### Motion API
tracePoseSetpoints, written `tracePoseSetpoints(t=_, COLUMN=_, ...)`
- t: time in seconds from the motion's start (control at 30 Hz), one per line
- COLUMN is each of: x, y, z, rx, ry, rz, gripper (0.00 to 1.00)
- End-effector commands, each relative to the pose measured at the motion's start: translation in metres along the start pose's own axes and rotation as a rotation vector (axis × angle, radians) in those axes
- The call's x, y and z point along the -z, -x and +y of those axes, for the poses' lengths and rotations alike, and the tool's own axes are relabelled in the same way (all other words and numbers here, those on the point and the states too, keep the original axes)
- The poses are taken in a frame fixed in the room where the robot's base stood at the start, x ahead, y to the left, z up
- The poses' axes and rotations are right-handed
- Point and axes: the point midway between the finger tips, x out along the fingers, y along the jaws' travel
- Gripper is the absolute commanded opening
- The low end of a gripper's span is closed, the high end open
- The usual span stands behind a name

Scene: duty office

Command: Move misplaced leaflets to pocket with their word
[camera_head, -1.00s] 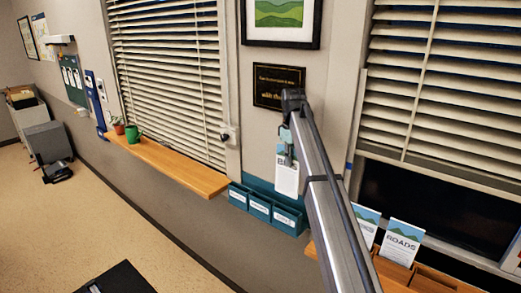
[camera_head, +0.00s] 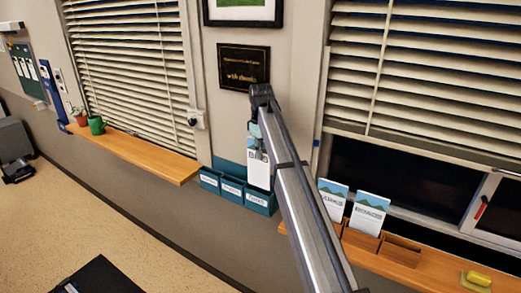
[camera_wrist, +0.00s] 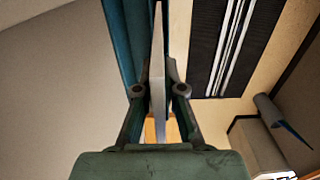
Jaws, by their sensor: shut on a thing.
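My gripper (camera_head: 256,143) is shut on a white leaflet (camera_head: 259,172) with a blue-green top, hanging upright. In the wrist view the leaflet (camera_wrist: 158,50) shows edge-on between the two fingers (camera_wrist: 158,90). Its lower edge is at the rim of the right-hand pocket of a teal wall rack (camera_head: 232,191); whether it is inside or in front I cannot tell. The rack's pockets have white labels too small to read. On the right sill, a ROADS leaflet (camera_head: 369,213) and another leaflet (camera_head: 331,201), partly hidden by my arm, stand in wooden pockets (camera_head: 400,251).
A wooden shelf (camera_head: 150,157) with a green mug (camera_head: 97,125) and a potted plant (camera_head: 78,116) is left of the rack. A black plaque (camera_head: 244,67) hangs above. A yellow object (camera_head: 479,279) lies on the right sill. One wooden pocket looks empty.

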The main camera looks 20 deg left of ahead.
Motion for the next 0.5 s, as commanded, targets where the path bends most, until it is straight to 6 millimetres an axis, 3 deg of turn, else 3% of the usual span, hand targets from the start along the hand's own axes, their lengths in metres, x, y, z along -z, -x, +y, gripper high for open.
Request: tracePoseSetpoints(t=0.5, x=0.000, y=-0.040, z=0.000, rx=0.000, ry=0.000, rz=0.000, gripper=0.00)
